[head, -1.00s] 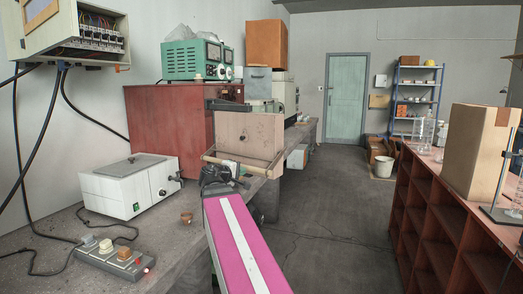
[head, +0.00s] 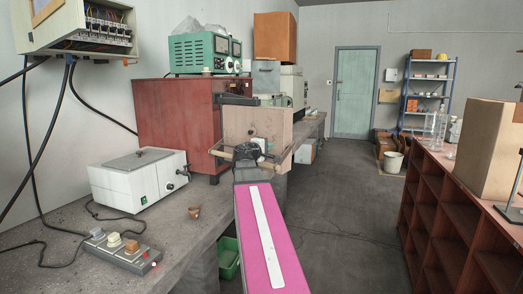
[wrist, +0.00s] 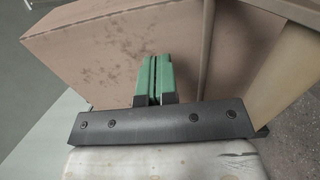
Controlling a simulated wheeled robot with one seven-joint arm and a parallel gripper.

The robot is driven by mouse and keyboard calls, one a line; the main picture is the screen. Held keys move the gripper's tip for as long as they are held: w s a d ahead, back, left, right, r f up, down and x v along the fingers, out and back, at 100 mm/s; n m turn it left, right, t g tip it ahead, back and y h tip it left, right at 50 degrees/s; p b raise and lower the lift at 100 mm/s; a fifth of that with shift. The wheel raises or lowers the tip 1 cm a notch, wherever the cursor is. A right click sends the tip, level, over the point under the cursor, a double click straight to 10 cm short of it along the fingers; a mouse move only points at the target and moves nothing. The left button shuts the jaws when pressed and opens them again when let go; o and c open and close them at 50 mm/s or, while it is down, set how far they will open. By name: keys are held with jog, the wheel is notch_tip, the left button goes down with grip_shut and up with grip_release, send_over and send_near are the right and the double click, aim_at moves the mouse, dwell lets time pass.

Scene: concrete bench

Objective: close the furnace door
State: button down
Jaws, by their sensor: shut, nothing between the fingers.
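The furnace (head: 175,118) is a dark red box on the bench. Its door (head: 277,122) is a pinkish-beige panel that stands swung open at the furnace's right end, its stained face toward me. A pale bar handle (head: 280,159) runs across the door's lower part; it also shows at the right in the wrist view (wrist: 278,75). My gripper (head: 257,145) is in front of the door, near the handle. In the wrist view its green fingers (wrist: 154,78) are shut together and empty, pointing at the door face (wrist: 100,55). I cannot tell whether they touch it.
A white water-bath box (head: 138,180), a small brown cup (head: 194,212) and a switch strip (head: 122,250) are on the bench left of my arm. A green instrument (head: 203,53) sits on the furnace. The aisle floor (head: 345,200) to the right is clear.

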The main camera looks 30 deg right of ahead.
jog(key=shift+x, duration=1.15)
